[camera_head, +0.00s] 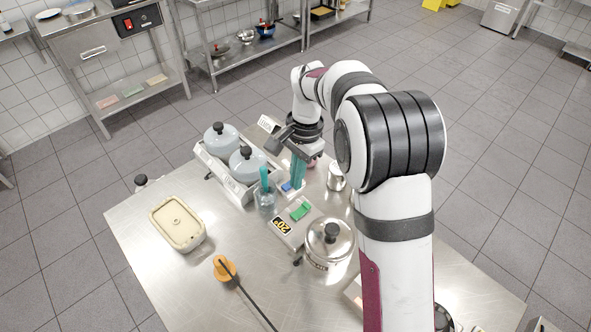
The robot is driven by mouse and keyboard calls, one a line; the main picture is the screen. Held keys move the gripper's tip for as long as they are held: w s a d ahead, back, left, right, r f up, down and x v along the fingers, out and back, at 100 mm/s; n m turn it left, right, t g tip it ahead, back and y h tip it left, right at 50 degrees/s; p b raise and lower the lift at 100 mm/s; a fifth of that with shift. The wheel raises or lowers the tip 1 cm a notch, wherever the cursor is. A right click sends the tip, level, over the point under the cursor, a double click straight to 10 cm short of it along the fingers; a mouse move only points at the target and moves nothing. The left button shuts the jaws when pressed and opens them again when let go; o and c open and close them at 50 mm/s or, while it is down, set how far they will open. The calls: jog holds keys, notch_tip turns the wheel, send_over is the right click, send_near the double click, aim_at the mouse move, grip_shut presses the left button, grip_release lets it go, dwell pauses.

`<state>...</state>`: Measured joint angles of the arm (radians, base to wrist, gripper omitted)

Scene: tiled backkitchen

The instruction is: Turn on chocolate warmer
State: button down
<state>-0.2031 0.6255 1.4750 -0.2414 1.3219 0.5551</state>
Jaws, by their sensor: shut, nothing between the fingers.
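A twin-pot unit (222,183) with two blue-grey lids and black knobs stands at the back left of the steel table; it looks like the chocolate warmer, but no label is readable. My gripper (297,186) points down behind this grey unit, right of the twin-pot unit. Its teal fingers are shut and empty. They are close to a small blue part (287,187); I cannot tell whether they touch it.
A glass jar (265,200) with a teal-handled tool stands between the units. A lidded steel pot (329,243) is to the right. A cream-lidded tub (178,222) and an orange-headed tool or plug (225,269) with a black stem lie left and front. The front-left tabletop (140,235) is mostly clear.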

notch_tip(320, 180, up, 3)
jog(key=shift+s+a, duration=0.15)
dwell(0.3)
